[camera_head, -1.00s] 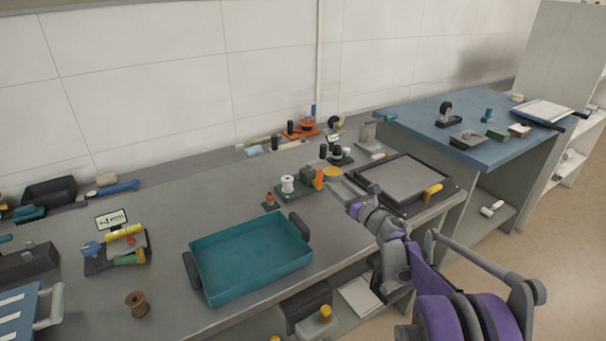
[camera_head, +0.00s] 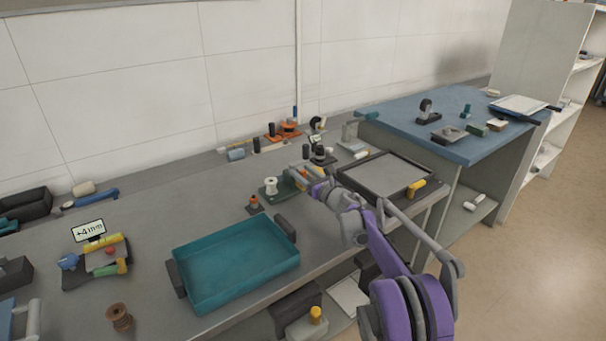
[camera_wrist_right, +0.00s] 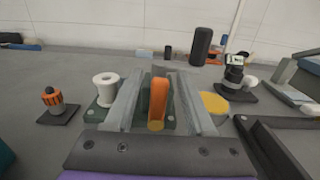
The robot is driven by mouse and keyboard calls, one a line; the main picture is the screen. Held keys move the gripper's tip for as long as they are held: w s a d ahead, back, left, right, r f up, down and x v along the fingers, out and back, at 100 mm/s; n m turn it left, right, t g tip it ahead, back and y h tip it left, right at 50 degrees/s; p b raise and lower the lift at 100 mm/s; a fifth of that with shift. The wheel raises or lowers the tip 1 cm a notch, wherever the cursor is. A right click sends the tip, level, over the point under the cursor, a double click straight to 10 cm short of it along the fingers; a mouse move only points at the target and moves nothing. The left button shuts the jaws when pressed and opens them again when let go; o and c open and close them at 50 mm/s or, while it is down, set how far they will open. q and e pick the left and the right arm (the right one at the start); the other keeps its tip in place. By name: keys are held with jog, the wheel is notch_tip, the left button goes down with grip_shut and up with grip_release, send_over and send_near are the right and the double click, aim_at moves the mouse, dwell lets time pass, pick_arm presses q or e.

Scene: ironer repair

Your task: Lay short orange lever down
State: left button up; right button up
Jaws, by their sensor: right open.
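The short orange lever (camera_wrist_right: 158,100) stands upright on a dark green plate (camera_wrist_right: 106,114) in the right wrist view. My right gripper (camera_wrist_right: 158,95) is open, with one finger on each side of the lever and visible gaps between. I cannot tell how deep the fingers reach around it. In the head view my right gripper (camera_head: 298,175) is over the plate and largely covers the lever. A white spool (camera_wrist_right: 105,88) stands on the same plate, left of the fingers. My left gripper is not in view.
A yellow disc (camera_wrist_right: 214,103) lies right of the fingers. A small orange-topped part (camera_wrist_right: 53,98) stands at left. A teal tray (camera_head: 240,262) is on the bench in front. A dark-framed grey tray (camera_head: 385,172) lies to the right.

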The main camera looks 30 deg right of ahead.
grip_shut()
jog(key=shift+d, duration=0.15)
dwell(0.4)
jog(key=d+m, duration=0.1)
jog(key=m, duration=0.2)
jog(key=shift+d+f+p, duration=0.1)
jog(key=shift+d+p, duration=0.05)
jog(key=shift+p, duration=0.2)
jog(key=m, duration=0.1)
jog(key=d+m, duration=0.1)
jog(key=m, duration=0.1)
jog(key=shift+w+d+f+m, duration=0.1)
jog(key=shift+d+f+m, duration=0.2)
jog(key=shift+f, duration=0.1)
jog(key=m, duration=0.1)
jog(key=d+f+m, duration=0.1)
jog(key=m, duration=0.1)
jog(key=shift+d+f+m, duration=0.15)
jog(key=shift+d+m, duration=0.05)
jog(key=shift+m, duration=0.1)
jog(key=shift+w+d+f+m+b, duration=0.15)
jog(key=shift+f+m, duration=0.15)
jog(key=shift+m, duration=0.4)
jog(key=shift+s+d+f+m+b, duration=0.1)
jog(key=shift+f+m, duration=0.2)
jog(key=shift+m, duration=0.4)
jog(key=shift+w+d+f+m+b, duration=0.15)
jog(key=shift+f+m, duration=0.15)
jog(key=shift+m, duration=0.4)
jog(key=shift+s, duration=0.1)
